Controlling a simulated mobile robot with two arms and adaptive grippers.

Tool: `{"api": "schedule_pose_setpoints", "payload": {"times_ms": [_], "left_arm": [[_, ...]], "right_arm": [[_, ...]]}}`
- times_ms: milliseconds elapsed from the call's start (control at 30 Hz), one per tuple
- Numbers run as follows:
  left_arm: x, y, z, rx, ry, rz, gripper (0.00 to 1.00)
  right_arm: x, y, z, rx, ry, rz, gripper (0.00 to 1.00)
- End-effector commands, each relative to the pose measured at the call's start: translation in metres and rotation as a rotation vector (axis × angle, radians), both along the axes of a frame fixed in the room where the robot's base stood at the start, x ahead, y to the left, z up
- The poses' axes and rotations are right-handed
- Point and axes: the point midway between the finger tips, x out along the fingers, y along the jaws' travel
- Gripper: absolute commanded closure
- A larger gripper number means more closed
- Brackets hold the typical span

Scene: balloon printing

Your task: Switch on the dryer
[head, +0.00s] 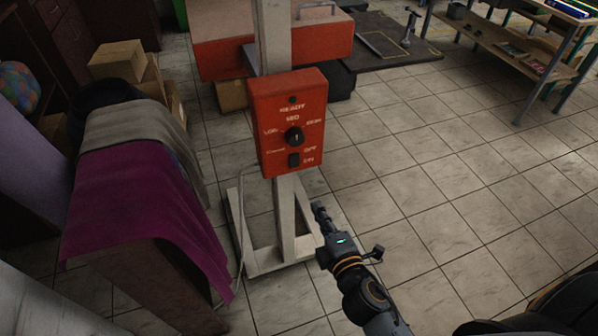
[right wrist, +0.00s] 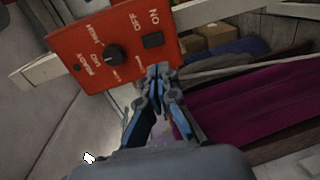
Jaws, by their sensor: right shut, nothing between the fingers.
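The dryer's red control box (head: 290,88) is fixed to a pale upright post in the head view. It carries a round black knob (head: 294,137) and, below it, a black rocker switch (head: 294,160) beside the OFF and ON labels. My right gripper (head: 319,207) is below and slightly right of the box, with its fingers shut and empty. In the right wrist view the red box (right wrist: 84,54) appears turned, with the switch (right wrist: 152,40) beyond the closed fingertips (right wrist: 158,72). I cannot tell whether the fingers touch the box. My left gripper is not in view.
A bench with purple cloth (head: 135,190) stands left of the post. The white stand base (head: 270,258) rests on the tiled floor, with a cable beside it. A red cabinet (head: 225,55) is behind, and a workbench (head: 510,50) is far right.

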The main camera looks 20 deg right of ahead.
Motion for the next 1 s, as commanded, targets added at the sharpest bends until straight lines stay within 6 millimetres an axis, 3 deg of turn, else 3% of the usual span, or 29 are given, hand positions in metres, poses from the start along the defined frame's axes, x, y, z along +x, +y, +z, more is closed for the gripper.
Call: {"api": "schedule_pose_setpoints", "payload": {"times_ms": [167, 333, 800, 1000], "left_arm": [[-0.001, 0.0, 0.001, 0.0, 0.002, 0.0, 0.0], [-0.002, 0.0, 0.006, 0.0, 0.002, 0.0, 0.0], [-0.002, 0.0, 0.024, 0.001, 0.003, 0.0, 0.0], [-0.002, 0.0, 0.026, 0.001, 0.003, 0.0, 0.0]], "right_arm": [[0.001, 0.0, 0.0, 0.001, 0.001, 0.0, 1.0], [0.016, 0.001, 0.0, 0.002, -0.001, 0.0, 1.0], [0.109, 0.003, -0.012, 0.003, 0.001, -0.001, 1.0], [0.132, 0.005, -0.017, 0.003, 0.002, -0.001, 1.0]]}}
